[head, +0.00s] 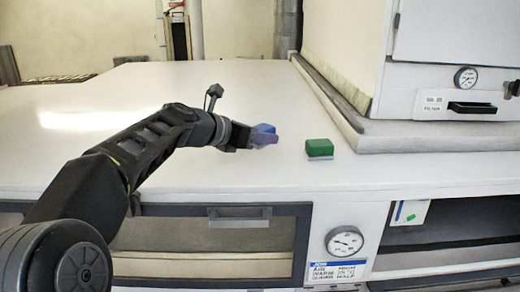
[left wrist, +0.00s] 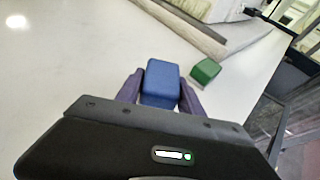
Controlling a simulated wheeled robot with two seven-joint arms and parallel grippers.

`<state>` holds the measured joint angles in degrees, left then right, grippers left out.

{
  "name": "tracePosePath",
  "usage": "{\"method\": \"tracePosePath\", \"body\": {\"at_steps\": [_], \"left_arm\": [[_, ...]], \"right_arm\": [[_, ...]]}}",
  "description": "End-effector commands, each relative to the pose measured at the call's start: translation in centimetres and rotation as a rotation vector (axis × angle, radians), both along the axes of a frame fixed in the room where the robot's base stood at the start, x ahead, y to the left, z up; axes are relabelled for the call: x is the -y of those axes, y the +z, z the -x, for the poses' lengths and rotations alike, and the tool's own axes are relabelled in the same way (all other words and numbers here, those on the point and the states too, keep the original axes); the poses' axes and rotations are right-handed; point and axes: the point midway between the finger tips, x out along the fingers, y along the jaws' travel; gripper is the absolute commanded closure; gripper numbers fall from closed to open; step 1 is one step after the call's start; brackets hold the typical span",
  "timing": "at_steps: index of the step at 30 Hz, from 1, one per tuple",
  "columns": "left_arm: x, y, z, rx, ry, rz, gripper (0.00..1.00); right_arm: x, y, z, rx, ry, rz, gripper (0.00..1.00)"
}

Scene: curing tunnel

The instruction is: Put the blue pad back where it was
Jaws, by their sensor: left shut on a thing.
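My left gripper (head: 262,140) reaches in from the left over the white worktop (head: 200,85). It is shut on the blue pad (head: 264,128), which shows between its two purple-grey fingers. In the left wrist view the blue pad (left wrist: 161,83) sits between the fingertips of the same gripper (left wrist: 160,95). The head view does not make clear whether the pad touches the worktop. A green pad (head: 319,147) with a pale lower edge stands on the worktop, apart from the gripper and to its right. It also shows in the left wrist view (left wrist: 205,71). My right gripper is not in view.
A white cabinet (head: 440,50) with a dial and a black handle stands on a raised grey-white ledge (head: 420,138) at the right. The worktop's front edge runs below the pads, above a drawer front (head: 239,217) and a dial gauge (head: 344,241). The worktop behind the gripper is clear.

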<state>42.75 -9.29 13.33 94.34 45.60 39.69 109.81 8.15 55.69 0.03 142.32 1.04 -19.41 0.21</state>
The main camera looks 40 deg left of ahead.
Motion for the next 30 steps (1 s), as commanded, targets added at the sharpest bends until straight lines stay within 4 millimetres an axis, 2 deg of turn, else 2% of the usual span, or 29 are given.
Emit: {"method": "tracePosePath", "body": {"at_steps": [8, 20, 21, 28, 30], "left_arm": [[0.0, -3.5, 0.0, -0.003, 0.002, 0.002, 1.00], [0.0, -4.0, 0.0, -0.001, 0.000, 0.001, 1.00], [0.0, -4.0, 0.0, -0.001, 0.000, 0.001, 0.55], [0.0, -4.0, 0.0, -0.001, 0.000, 0.001, 0.36], [0.0, -4.0, 0.0, -0.001, 0.000, 0.001, 0.34]], "right_arm": [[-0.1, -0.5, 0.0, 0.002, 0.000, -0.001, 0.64], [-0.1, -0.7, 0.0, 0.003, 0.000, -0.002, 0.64], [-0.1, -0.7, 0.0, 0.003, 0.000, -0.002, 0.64], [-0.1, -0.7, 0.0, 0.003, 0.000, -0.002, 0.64], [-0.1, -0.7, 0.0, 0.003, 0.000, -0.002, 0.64]]}}
